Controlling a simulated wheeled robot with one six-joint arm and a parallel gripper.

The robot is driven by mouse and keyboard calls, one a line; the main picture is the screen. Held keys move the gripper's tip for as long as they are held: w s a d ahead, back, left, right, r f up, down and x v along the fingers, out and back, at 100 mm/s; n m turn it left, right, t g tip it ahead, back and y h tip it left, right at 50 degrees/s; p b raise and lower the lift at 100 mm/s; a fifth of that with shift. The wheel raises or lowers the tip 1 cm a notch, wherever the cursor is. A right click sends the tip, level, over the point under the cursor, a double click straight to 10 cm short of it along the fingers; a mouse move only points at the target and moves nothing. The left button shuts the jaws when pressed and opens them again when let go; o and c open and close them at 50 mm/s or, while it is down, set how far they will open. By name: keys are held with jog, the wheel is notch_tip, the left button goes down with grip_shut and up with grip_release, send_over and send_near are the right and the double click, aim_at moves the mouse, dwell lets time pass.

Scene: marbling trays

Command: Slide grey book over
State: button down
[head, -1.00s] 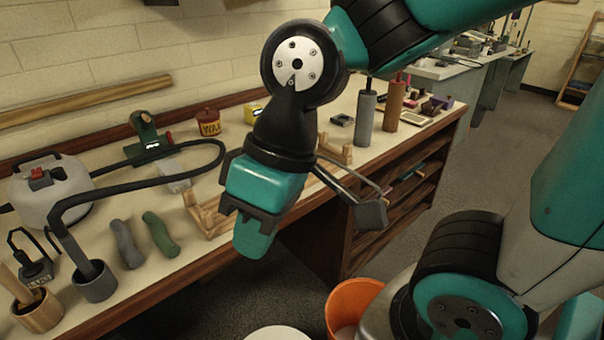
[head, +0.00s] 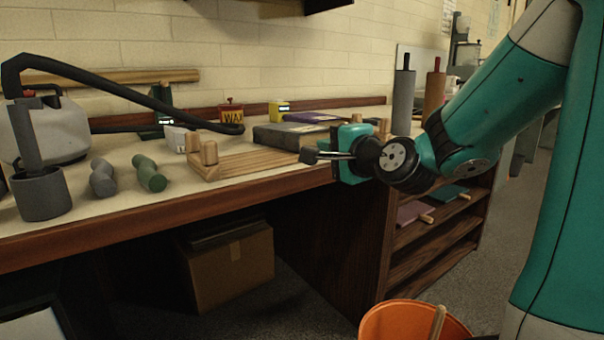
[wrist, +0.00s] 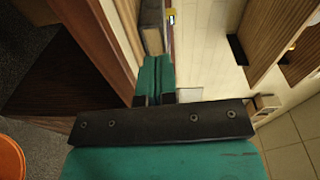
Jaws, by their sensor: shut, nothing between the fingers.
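The grey book (wrist: 152,28) shows just beyond the fingertips there. I cannot tell whether they touch it.
A purple-covered book (head: 312,117) lies behind the grey one. Grey (head: 403,98) and brown (head: 433,100) rollers stand to the right. An orange bucket (head: 415,322) stands below.

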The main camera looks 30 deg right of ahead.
jog(key=d+f+m+h, duration=0.1)
jog(key=d, duration=0.1)
jog(key=p, duration=1.3)
send_near(297, 133)
jog(key=shift+t, duration=0.3)
jog(key=w, duration=0.5)
jog(key=shift+w+f+p, duration=0.25)
jog(key=shift+w+p, duration=0.1)
jog(key=shift+w, duration=0.3)
jog(key=shift+d, duration=0.15)
